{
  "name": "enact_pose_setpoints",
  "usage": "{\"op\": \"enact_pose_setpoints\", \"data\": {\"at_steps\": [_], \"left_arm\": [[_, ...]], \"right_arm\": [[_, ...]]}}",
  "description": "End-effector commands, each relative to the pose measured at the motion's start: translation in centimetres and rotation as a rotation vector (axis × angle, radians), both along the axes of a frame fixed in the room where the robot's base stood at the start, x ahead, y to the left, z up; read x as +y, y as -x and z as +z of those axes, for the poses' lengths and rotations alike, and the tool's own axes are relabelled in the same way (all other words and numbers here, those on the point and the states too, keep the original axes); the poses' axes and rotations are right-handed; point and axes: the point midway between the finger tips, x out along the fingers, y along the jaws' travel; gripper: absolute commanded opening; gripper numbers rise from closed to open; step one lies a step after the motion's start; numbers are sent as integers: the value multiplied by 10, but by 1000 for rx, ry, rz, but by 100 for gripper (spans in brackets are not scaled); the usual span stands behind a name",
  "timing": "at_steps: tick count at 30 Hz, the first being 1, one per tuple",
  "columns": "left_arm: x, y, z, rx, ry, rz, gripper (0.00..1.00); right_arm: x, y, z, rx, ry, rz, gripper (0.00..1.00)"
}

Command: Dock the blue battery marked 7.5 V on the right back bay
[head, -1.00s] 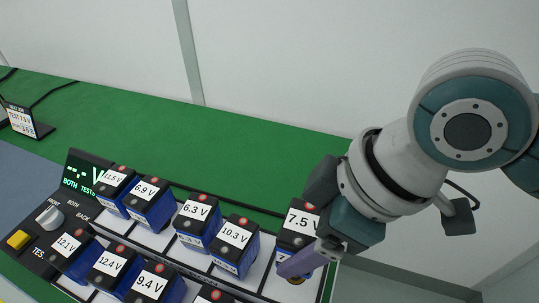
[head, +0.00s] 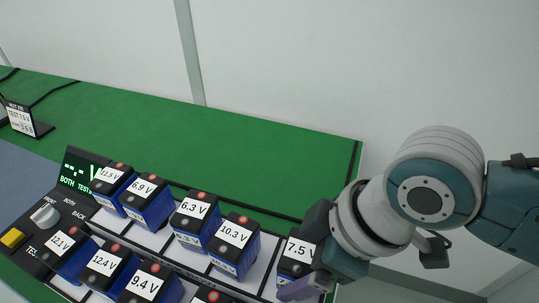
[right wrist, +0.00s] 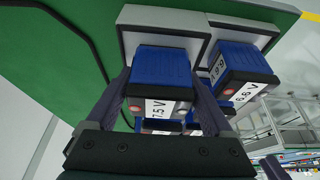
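The blue battery marked 7.5 V (head: 299,251) has a black top and a white label. It is at the right end of the back row, at the right back bay (right wrist: 165,22), upright. The right wrist view shows it between my fingers (right wrist: 160,112), its blue side against or very near the pale bay plate. My right gripper (head: 303,268) is closed about the battery from the right, one purplish finger in front of it. Its lower part is hidden by the gripper in the head view, so full seating cannot be told.
The tester display (head: 77,175) shows dashes. A small sign (head: 20,120) stands far left. The green table (head: 220,145) behind is clear.

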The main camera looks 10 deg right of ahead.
Motion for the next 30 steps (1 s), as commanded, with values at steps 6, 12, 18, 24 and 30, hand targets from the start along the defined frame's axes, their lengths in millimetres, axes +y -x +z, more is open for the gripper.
{"op": "enact_pose_setpoints", "data": {"at_steps": [6, 12, 18, 24, 30], "left_arm": [[1, 0, 0, 0, -3, -2, 50], [2, 0, 3, 0, -8, -6, 50], [3, 0, 16, 0, -11, -8, 50], [3, 0, 27, 0, -11, -7, 50], [2, 0, 32, 0, -9, -6, 50]], "right_arm": [[0, 0, 1, -1, -1, 0, 100], [0, 0, 6, -2, -1, 0, 100], [-11, 7, 39, -3, 1, 2, 100], [-26, 16, 81, -4, 0, 1, 100], [-35, 23, 107, -1, -2, 0, 100]]}}
